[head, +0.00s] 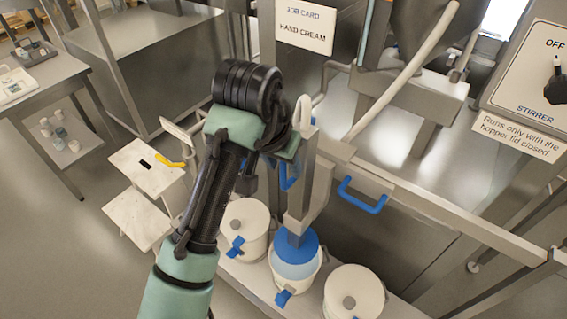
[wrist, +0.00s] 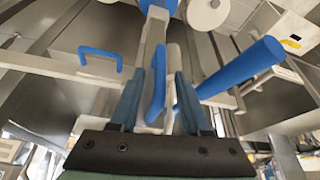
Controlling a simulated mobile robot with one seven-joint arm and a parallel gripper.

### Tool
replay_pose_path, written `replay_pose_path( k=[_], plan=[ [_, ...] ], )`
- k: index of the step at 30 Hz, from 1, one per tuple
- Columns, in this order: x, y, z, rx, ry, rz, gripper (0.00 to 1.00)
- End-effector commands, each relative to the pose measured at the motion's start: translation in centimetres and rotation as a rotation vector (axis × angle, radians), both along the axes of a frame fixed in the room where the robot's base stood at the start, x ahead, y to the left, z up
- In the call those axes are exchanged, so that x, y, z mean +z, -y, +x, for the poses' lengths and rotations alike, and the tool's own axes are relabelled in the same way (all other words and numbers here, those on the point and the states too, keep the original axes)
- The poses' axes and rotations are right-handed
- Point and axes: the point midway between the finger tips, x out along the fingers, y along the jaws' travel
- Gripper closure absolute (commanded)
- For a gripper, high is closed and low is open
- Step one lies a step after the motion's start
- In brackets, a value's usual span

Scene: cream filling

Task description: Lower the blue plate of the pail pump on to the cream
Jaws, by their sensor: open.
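The pail pump has a grey upright column (head: 300,175) above the middle pail (head: 285,281). Its round blue plate (head: 309,246) shows at the mouth of that pail, with a paler blue area below it. I cannot tell whether the plate touches the cream; the cream itself is not clearly seen. A blue handle (wrist: 157,88) on the pump stands upright between the fingers of my gripper (wrist: 160,80). The fingers are open, one on each side of it, not closed on it. In the head view my wrist partly hides this handle (head: 288,178).
A lidded pail (head: 252,213) stands left of the middle pail and another (head: 354,290) right of it. A white step stool (head: 135,213) stands left.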

Motion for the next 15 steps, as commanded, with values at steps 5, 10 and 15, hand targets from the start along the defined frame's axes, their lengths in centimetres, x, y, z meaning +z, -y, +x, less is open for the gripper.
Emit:
replay_pose_path(
  k=[5,10,15],
  plan=[
    [-0.78,0.12,0.26,0.0,0.0,0.0,0.53],
    [-0.81,0.14,0.29,0.0,0.001,0.0,0.53],
    [-0.79,0.14,0.28,0.0,0.001,0.0,0.73]
  ],
)
